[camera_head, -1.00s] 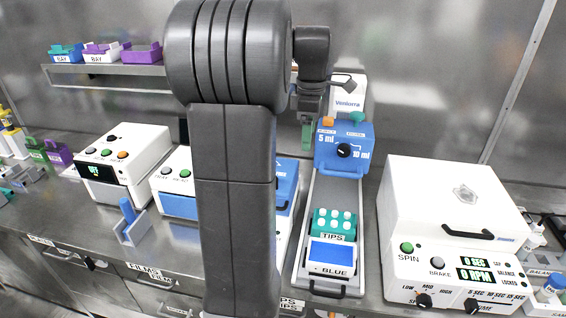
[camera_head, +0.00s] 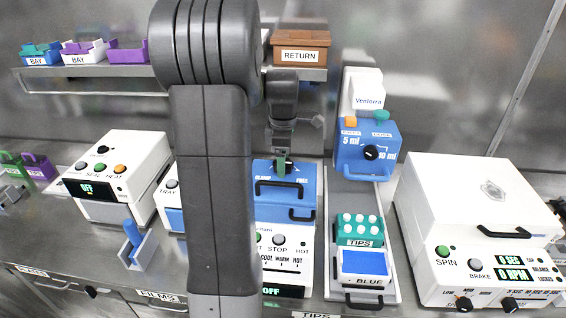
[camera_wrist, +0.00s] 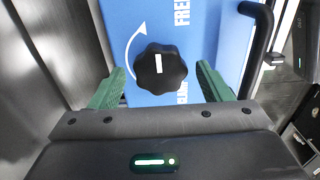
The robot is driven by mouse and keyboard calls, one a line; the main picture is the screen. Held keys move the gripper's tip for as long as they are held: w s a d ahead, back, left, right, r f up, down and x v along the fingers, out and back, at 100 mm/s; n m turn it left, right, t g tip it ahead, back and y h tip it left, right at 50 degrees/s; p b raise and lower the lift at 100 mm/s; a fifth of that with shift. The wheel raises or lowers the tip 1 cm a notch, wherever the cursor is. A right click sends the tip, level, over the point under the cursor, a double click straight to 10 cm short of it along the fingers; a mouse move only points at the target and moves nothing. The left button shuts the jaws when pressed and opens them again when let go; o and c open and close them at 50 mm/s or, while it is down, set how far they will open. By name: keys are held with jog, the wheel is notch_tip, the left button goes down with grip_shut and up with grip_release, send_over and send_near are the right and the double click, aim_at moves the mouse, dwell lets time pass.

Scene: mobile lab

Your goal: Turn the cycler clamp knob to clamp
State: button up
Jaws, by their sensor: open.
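The cycler (camera_head: 304,182) is the blue-topped white machine at the middle of the bench in the head view, partly hidden by my arm. Its black lobed clamp knob (camera_wrist: 161,68) shows in the wrist view on the blue top, with a white mark lying about upright in the picture. A curved white arrow is printed left of it. The word FREE is at upper right; another label is partly covered by the knob. My gripper (camera_wrist: 161,82) is open, its green fingers on either side of the knob. The knob is hidden in the head view.
A black handle (camera_wrist: 258,40) stands right of the knob in the wrist view. In the head view, a blue pipettor block (camera_head: 366,150), a teal tips box (camera_head: 357,243) and a white spinner (camera_head: 470,200) are to the right. A brown return box (camera_head: 300,40) sits on the shelf.

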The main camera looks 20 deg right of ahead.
jog(key=shift+f, duration=0.8)
jog(key=c, duration=1)
jog(key=shift+o, duration=0.2)
